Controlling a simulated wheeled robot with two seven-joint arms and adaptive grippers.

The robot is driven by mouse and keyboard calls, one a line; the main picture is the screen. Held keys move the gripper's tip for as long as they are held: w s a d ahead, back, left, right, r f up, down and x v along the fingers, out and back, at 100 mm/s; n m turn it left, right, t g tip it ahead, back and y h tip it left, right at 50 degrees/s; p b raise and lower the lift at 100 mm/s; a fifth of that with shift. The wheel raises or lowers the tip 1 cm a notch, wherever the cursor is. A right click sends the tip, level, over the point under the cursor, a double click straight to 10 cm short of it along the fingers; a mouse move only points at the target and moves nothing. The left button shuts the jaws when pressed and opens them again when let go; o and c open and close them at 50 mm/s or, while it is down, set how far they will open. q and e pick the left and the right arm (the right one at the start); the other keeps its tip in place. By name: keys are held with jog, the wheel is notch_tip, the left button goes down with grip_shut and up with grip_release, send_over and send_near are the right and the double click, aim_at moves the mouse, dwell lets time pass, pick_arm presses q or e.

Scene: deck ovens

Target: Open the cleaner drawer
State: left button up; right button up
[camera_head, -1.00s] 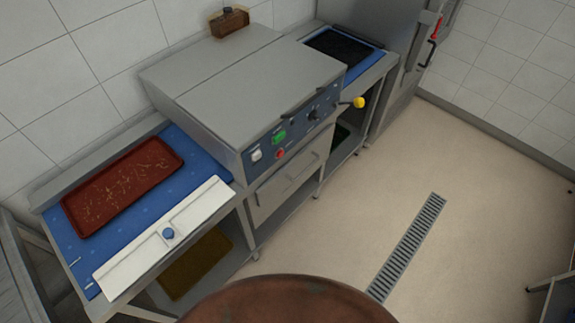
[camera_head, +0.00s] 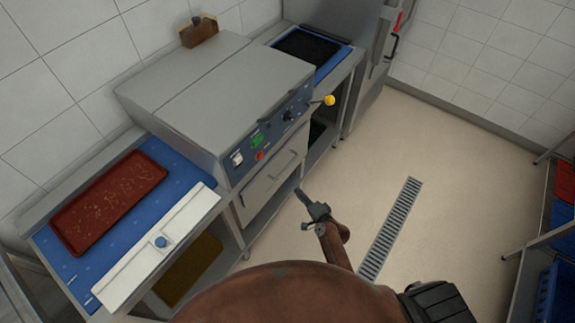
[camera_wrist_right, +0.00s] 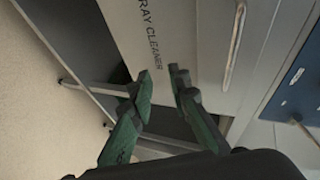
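The cleaner drawer (camera_head: 262,196) is a grey front beneath the control panel of the counter machine, with a bar handle (camera_head: 284,165), and it looks shut. In the right wrist view the drawer front (camera_wrist_right: 190,30) reads "TRAY CLEANER", and its handle (camera_wrist_right: 238,38) lies to the right of the fingers. My right gripper (camera_head: 303,197) is in front of the drawer, to the right of and below the handle, apart from it. In the wrist view its fingers (camera_wrist_right: 161,74) are apart with nothing between them. My left gripper is out of view.
The control panel (camera_head: 265,138) has a yellow knob (camera_head: 329,100) sticking out at its right end. A red-brown tray (camera_head: 108,200) and a white board (camera_head: 160,250) lie on the left counter. Open floor with a drain grate (camera_head: 390,230) lies to the right.

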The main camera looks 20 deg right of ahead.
jog(key=m+t, duration=0.1)
jog(key=t, duration=0.1)
send_near(288, 167)
jog(key=w, duration=0.3)
jog(key=x, duration=0.7)
jog(key=shift+a+f, duration=0.3)
jog(key=shift+f, duration=0.1)
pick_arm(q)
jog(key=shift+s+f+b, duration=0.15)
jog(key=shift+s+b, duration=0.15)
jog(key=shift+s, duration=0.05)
pick_arm(e)
jog(key=shift+w+a, duration=0.1)
jog(key=shift+w, duration=0.2)
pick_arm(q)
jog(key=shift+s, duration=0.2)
pick_arm(e)
grip_shut()
